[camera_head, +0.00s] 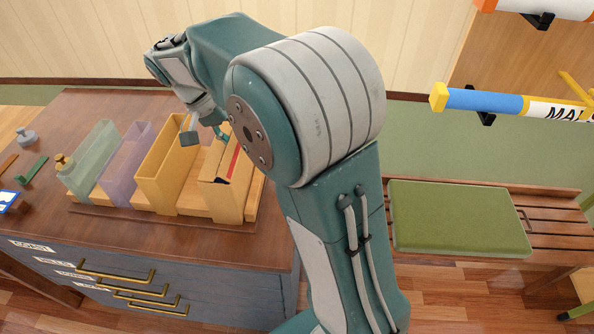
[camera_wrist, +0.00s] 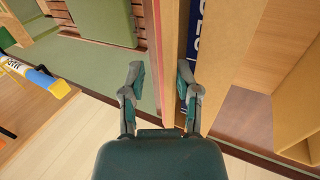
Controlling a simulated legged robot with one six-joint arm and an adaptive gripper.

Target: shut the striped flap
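A row of open-topped boxes stands on the desk. The rightmost box (camera_head: 228,198) is tan, and a narrow red stripe (camera_head: 234,160) shows at its top, partly behind my arm. I cannot tell whether this is the striped flap or how far it stands open. My gripper (camera_head: 205,135) is over the tops of the tan boxes, pointing down, with its fingers apart. In the wrist view my gripper (camera_wrist: 160,78) is open, and upright tan panels (camera_wrist: 172,30) show at and beside its right finger. Nothing is clearly held, and contact cannot be told.
Green (camera_head: 92,160), purple (camera_head: 128,165) and yellow (camera_head: 165,165) boxes stand to the left on the wooden desk (camera_head: 60,130). Drawers with brass handles are below. A green-cushioned bench (camera_head: 455,217) and a blue-and-white tube (camera_head: 485,101) are at right.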

